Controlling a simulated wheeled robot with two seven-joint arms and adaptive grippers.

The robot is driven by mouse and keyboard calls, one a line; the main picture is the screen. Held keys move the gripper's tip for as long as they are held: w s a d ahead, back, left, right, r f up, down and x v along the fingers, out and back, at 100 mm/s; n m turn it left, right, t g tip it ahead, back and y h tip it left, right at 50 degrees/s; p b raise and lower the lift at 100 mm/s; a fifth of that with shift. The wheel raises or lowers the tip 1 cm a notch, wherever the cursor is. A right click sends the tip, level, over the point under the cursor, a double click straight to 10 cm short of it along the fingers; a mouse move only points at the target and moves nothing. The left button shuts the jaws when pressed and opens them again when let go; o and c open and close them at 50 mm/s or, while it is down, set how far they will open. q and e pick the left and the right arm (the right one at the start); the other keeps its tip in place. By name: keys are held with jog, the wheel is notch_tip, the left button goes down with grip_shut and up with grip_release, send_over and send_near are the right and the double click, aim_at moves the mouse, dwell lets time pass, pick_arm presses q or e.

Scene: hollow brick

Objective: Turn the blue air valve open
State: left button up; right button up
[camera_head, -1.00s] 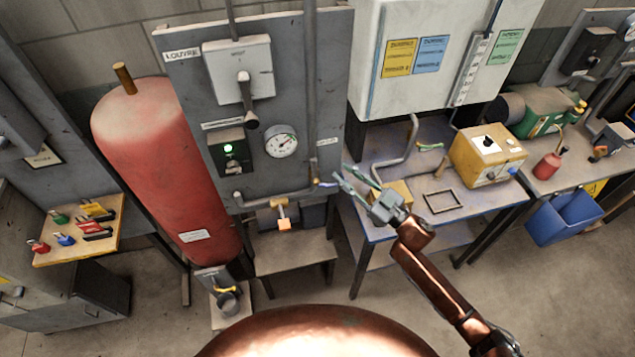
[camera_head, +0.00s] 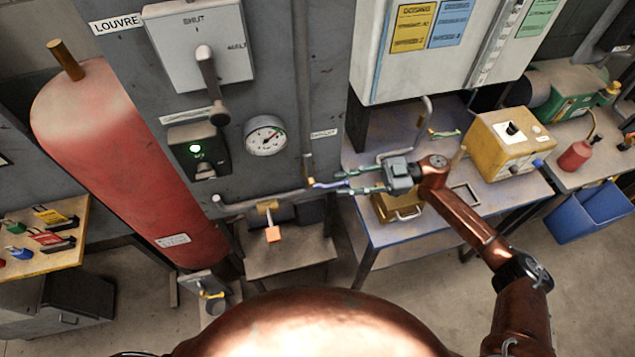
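The blue air valve lever (camera_head: 326,185) is small and points right from the pipe at the lower right edge of the grey panel, below the gauge. My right gripper (camera_head: 341,183) reaches in from the right, its two fingers pointing left and spread apart. The free end of the lever lies at the fingertips and seems to be between them; I cannot tell whether they touch. My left gripper is not in view.
The grey panel (camera_head: 270,80) carries a lever switch box (camera_head: 215,45), a round gauge (camera_head: 265,136) and a green-lit box (camera_head: 198,150). A red tank (camera_head: 125,165) stands left. The blue-edged bench (camera_head: 400,235) under my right arm holds a yellow box (camera_head: 508,143).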

aim_at(316, 186)
jog(key=x, duration=0.3)
jog(key=shift+w+a+r, duration=0.1)
jog(key=shift+a, duration=0.05)
jog(key=x, duration=0.4)
jog(key=shift+a, duration=0.55)
jog(key=shift+c, duration=1.3)
jog(key=c, duration=0.3)
grip_shut()
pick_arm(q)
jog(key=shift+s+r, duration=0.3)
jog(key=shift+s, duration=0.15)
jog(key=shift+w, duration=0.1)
